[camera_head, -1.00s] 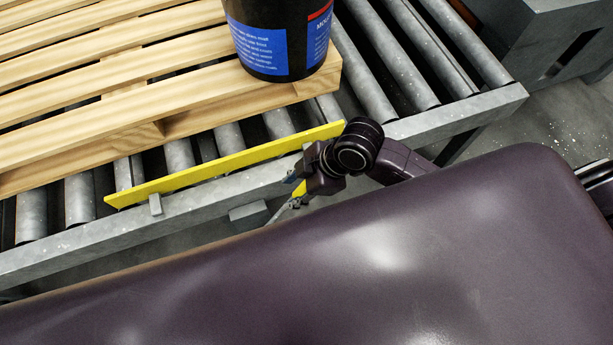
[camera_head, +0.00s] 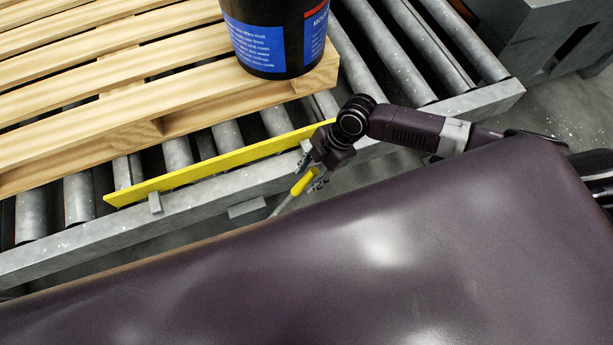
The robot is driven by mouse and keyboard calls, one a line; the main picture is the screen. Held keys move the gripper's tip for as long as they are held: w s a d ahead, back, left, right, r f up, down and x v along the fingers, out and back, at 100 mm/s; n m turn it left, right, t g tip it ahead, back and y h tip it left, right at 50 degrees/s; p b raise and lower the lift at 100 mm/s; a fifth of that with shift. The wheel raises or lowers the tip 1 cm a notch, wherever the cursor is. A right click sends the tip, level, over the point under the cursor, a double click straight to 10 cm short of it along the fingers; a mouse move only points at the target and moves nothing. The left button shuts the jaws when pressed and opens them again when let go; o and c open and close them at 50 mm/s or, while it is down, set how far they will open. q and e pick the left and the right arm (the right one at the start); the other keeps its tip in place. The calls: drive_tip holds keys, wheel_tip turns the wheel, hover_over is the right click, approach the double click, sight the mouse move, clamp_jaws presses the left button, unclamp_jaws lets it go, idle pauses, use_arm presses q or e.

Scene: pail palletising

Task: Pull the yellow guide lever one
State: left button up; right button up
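The yellow guide lever has a bright handle (camera_head: 304,183) on a thin grey rod. The rod runs down and left beside the conveyor's front rail, and its lower end is hidden behind my dark body. My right gripper (camera_head: 309,176) is at the handle, coming from the upper right. Its two fingers look spread, one on each side of the handle's upper end; whether either touches is too small to tell. A long yellow guide plate (camera_head: 220,164) stands along the near side of the conveyor, just behind the gripper. My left gripper is not in view.
A wooden pallet (camera_head: 165,129) lies on the roller conveyor (camera_head: 412,70) behind the guide plate. A black pail (camera_head: 278,38) with a blue label stands at its right end. The conveyor's grey front rail (camera_head: 75,248) runs close under the gripper. Grey floor shows at right.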

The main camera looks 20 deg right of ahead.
drive_tip(key=shift+x, duration=0.8)
clamp_jaws()
